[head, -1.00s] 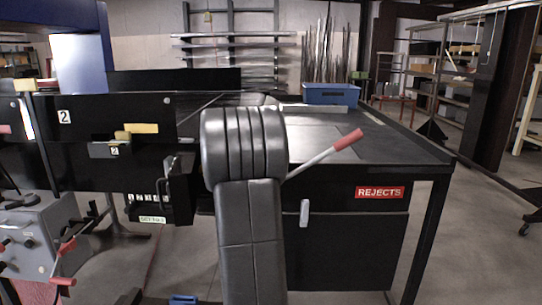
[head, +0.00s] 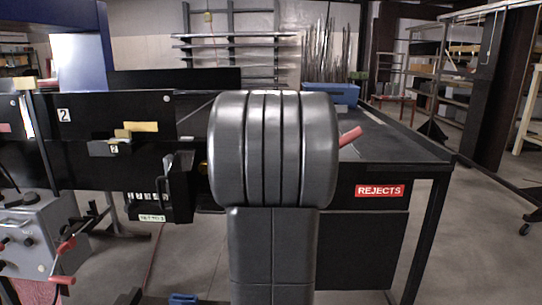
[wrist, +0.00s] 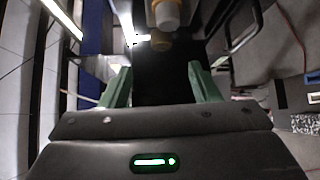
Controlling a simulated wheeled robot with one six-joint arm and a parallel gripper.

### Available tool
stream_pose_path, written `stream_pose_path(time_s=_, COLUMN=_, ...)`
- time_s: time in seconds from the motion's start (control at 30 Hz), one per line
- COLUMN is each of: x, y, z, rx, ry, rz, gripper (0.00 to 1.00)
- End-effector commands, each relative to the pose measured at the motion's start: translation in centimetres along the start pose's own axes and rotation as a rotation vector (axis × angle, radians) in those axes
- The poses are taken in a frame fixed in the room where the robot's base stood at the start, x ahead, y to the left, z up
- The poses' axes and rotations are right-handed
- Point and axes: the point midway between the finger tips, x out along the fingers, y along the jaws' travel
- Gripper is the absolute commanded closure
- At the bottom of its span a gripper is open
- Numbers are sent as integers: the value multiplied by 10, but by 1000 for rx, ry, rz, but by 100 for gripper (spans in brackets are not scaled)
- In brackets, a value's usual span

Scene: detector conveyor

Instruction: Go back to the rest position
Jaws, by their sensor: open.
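My gripper (wrist: 160,86) shows in the wrist view with its two green fingers apart and nothing between them. A blurred pale, round-ended thing (wrist: 166,14) is beyond the fingertips at the top of that view; I cannot tell what it is. In the head view my own dark arm stands upright in the middle and hides my gripper.
The black bench (head: 428,153) with a REJECTS sign (head: 379,191) is right of my arm. A red-handled lever (head: 350,136) is mostly hidden by my arm. A grey control box (head: 35,240) stands at left.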

Motion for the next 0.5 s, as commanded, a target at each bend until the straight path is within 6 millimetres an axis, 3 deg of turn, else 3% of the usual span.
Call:
stream_pose_path(time_s=0.03, x=2, y=-8, z=-2, rx=8, ry=0, rz=10, gripper=44)
stream_pose_path(time_s=0.5, x=7, y=-23, z=-5, rx=107, ry=-15, rz=110, gripper=44)
